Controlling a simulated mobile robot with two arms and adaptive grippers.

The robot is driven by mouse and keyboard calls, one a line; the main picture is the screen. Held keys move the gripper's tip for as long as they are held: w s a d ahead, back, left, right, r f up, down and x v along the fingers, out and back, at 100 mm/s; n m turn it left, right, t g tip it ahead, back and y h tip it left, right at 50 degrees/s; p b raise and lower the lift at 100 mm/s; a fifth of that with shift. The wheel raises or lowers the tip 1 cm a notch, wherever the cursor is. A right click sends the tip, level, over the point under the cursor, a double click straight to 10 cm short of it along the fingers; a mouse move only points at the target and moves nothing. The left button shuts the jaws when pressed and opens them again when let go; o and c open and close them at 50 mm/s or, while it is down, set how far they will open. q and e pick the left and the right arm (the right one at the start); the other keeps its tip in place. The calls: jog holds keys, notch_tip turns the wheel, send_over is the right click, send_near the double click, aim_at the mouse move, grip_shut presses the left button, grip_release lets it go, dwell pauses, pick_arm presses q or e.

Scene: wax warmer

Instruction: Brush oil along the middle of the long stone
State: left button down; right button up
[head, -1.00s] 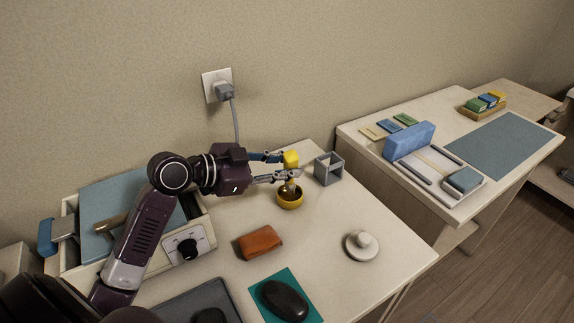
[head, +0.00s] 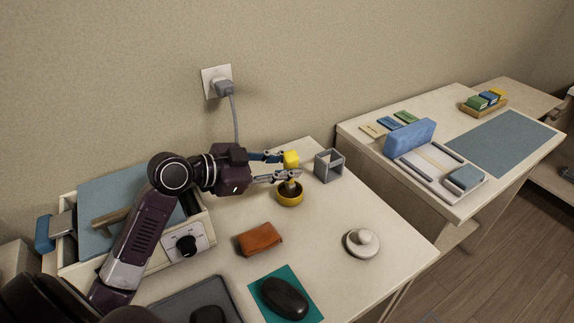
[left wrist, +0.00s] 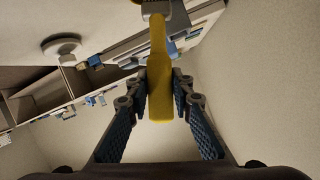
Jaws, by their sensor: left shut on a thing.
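My left gripper (head: 287,168) is shut on the yellow handle of a brush (head: 291,160), which is upright over a small yellow bowl (head: 289,199). The brush's lower end is down at the bowl's opening, and its tip is hidden inside. In the left wrist view, the yellow handle (left wrist: 160,80) runs between the fingers. A long black oval stone (head: 284,298) lies on a teal cloth (head: 262,284) at the table's front, clear of the gripper. Another dark stone (head: 208,315) is partly cut off at the bottom edge. My right gripper is not in view.
A grey open frame (head: 329,165) stands just right of the bowl. A brown leather pouch (head: 260,239) lies between bowl and stone. A white knobbed lid (head: 362,242) sits to the right. The warmer box (head: 186,247) is at left, and a second table carries a blue block (head: 409,138).

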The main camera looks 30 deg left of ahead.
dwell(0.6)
pick_arm(q)
jog(key=shift+r+p, duration=2.8)
jog(key=shift+r, duration=0.7)
jog(key=shift+f, duration=0.1)
